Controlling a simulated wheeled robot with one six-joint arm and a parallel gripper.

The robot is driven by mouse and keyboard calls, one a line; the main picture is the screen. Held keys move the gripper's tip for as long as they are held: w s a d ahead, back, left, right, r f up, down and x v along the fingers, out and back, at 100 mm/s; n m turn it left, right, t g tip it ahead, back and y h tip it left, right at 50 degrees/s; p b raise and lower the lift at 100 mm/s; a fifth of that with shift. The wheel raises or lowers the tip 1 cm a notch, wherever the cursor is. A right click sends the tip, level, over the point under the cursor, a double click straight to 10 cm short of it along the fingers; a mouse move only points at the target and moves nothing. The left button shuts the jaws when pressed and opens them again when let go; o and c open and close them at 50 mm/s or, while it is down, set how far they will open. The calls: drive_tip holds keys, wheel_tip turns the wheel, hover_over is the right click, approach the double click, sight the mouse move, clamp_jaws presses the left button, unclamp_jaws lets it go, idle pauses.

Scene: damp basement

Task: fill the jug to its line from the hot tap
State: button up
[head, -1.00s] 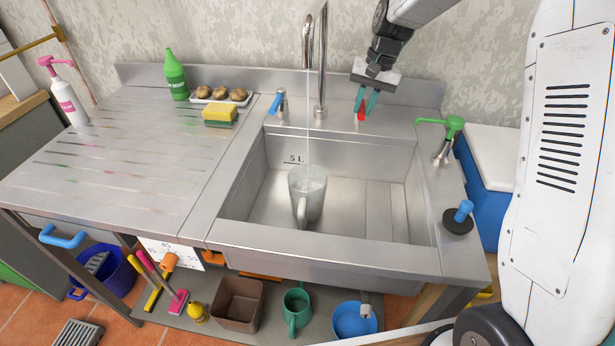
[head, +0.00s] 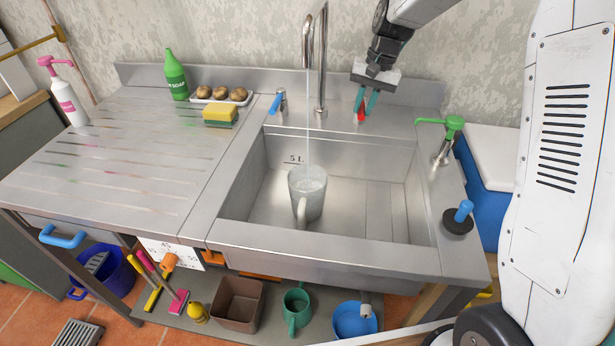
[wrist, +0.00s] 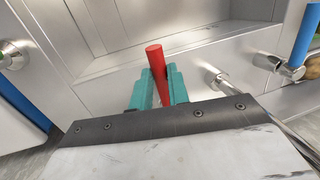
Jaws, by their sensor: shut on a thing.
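A clear jug (head: 307,196) stands upright in the steel sink, its handle toward me. A thin stream of water falls from the tall spout (head: 307,40) into it. Water shows inside the jug, but I cannot make out its fill line. My gripper (head: 365,104) is at the back ledge, right of the spout, with its teal fingers shut on a red tap lever (wrist: 156,62). The red lever also shows between the fingertips in the head view (head: 361,115). A blue tap lever (head: 277,102) stands left of the spout.
The sink (head: 350,222) is otherwise clear. A sponge (head: 220,115), a tray of brown lumps (head: 222,95) and a green soap bottle (head: 176,75) stand on the drainer. A green pump (head: 453,124) and a blue-handled plug (head: 461,214) are on the right ledge.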

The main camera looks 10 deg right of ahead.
idle(0.5)
drive_tip(key=shift+s+f+t, duration=0.1)
drive_tip(key=shift+f+t, duration=0.25)
drive_tip(key=shift+t, duration=0.15)
drive_tip(key=o, duration=0.8)
drive_tip(key=v, duration=0.7)
drive_tip(key=shift+a, duration=0.2)
